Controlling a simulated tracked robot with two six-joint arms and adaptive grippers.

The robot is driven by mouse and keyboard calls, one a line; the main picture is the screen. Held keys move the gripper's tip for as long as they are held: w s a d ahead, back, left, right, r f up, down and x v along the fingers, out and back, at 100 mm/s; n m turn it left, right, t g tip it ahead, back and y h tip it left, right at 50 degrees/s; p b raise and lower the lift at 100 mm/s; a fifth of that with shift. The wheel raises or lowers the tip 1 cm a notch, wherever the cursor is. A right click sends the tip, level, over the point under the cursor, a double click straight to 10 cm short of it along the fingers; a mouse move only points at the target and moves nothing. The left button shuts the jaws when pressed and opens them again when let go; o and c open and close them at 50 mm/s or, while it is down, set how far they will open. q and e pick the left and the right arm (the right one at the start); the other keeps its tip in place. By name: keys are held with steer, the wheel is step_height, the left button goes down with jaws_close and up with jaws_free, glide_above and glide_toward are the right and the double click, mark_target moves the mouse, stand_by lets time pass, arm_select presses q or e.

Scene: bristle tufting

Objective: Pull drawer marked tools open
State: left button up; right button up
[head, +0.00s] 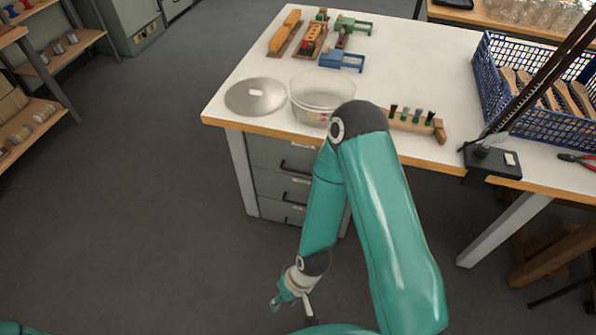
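A grey drawer unit (267,180) stands under the near left end of the white-topped bench. Its stacked drawers have dark bar handles and small pale labels too small to read, so I cannot tell which is marked tools. The drawers in sight look shut. My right arm hides the unit's right part. My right gripper (292,302) hangs low in front of the unit, below and apart from the handles. Its fingers are small and partly turned away, so their opening is unclear. Only a teal bit of my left arm shows at the bottom left corner.
The bench (415,70) holds a metal disc (256,96), a clear bowl (310,98), a brush block (418,122), a blue crate (485,95) and a black-based stand (492,160). Open floor (150,220) lies left of the unit. Shelves (25,120) stand far left.

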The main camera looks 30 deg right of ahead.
steer(key=m+t+h+b, duration=0.5)
steer(key=m+t+b, duration=1.2)
steer(key=b, duration=1.3)
glide_toward(301, 173)
steer(key=shift+m+g, duration=0.6)
steer(key=shift+m, duration=0.1)
steer(key=w, duration=0.3)
steer(key=w+b, duration=0.1)
steer(key=w, duration=0.3)
steer(key=w+d+f+b, duration=0.1)
steer(key=w, duration=0.2)
steer(key=shift+w, duration=0.15)
jaws_close()
